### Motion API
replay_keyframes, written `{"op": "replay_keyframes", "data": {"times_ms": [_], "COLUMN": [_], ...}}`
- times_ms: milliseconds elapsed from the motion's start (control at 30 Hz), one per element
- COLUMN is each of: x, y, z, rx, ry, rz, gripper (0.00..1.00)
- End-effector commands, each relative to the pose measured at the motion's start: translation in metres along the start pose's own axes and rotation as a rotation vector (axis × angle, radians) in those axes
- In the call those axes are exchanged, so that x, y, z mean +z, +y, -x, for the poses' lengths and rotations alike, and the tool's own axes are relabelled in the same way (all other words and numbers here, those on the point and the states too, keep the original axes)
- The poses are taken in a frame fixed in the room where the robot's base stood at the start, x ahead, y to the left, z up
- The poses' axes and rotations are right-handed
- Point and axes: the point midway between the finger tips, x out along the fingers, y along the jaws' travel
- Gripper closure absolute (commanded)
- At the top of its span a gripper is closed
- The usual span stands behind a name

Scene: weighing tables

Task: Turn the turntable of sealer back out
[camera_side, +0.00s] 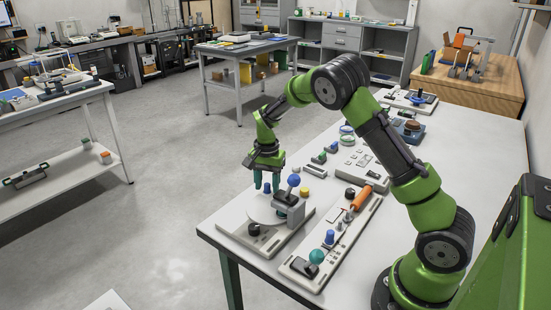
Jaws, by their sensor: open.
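The sealer is most likely the pale unit (238,226) at the table's near left corner. Its round white turntable (258,212) lies partly under a grey block (290,207) with a blue ball-topped lever (294,181). A black knob (254,229) sits at its front and a yellow knob (304,192) at its back right. My gripper (267,185) points down over the back of the turntable, with its fingers apart. A small blue piece (267,188) shows between the fingertips; I cannot tell whether they touch it. The back of the turntable is partly hidden.
Right of the sealer stands a long panel (305,268) with a teal ball lever (316,257), a blue knob (329,237) and an orange handle (362,198). More panels with knobs (348,159) lie behind. The table's left edge is close to the sealer.

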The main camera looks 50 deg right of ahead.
Motion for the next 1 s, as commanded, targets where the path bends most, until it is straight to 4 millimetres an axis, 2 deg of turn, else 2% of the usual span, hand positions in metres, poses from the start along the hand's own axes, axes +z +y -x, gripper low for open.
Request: {"op": "replay_keyframes", "data": {"times_ms": [67,300,367,1000], "x": [0.0001,0.0000,0.0000,0.0015], "y": [0.0000,-0.0001,-0.0001,-0.0034], "z": [0.0002,0.0005,0.0006,0.0013], "rx": [0.000,0.000,0.000,-0.001], "ry": [0.000,0.000,0.000,0.000], "rz": [0.000,0.000,0.000,0.050], "gripper": [0.56,0.93,1.00,1.00]}}
